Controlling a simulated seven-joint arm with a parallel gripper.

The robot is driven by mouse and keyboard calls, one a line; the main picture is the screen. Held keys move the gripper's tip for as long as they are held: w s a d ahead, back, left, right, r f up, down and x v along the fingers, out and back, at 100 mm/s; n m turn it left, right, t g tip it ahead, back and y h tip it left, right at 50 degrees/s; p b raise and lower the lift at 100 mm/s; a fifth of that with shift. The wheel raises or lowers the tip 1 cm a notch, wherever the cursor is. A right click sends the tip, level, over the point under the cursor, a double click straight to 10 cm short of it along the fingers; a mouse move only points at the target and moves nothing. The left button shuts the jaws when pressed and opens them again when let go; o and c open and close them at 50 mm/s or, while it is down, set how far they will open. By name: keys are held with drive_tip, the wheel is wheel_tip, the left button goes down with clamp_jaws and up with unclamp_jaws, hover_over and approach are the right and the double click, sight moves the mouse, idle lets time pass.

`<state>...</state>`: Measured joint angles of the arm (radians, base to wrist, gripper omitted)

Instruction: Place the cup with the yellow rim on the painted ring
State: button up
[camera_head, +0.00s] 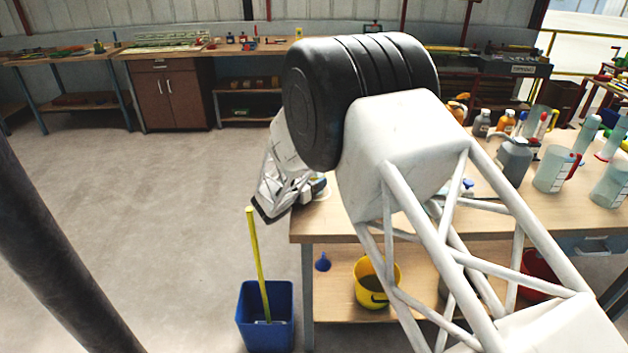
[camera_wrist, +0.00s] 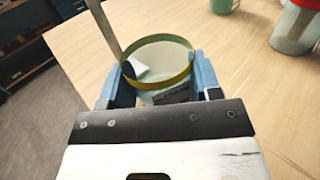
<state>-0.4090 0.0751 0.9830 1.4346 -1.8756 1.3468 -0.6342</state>
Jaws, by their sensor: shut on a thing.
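The cup with the yellow rim (camera_wrist: 158,86) is in the wrist view, between the blue fingers of my gripper (camera_wrist: 158,76). The fingers are shut on it from both sides. I look down over its rim into a pale interior, and the lower part of the cup is largely hidden by the gripper. In the head view my own arm hides the cup and most of the gripper, which is at the left end of the wooden table (camera_head: 345,232).
In the wrist view a green vessel (camera_wrist: 222,5) and a red-and-clear container (camera_wrist: 297,27) stand beyond the cup, with bare wood between. In the head view a grey jug (camera_head: 514,160) and clear beakers (camera_head: 552,172) stand at the right. A blue bin (camera_head: 265,318) is on the floor.

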drive_tip(key=shift+f, duration=0.1)
drive_tip(key=o, duration=0.9)
drive_tip(key=shift+v, duration=0.9)
drive_tip(key=v, duration=1)
drive_tip(key=shift+r, duration=0.2)
drive_tip(key=shift+s+a, duration=0.1)
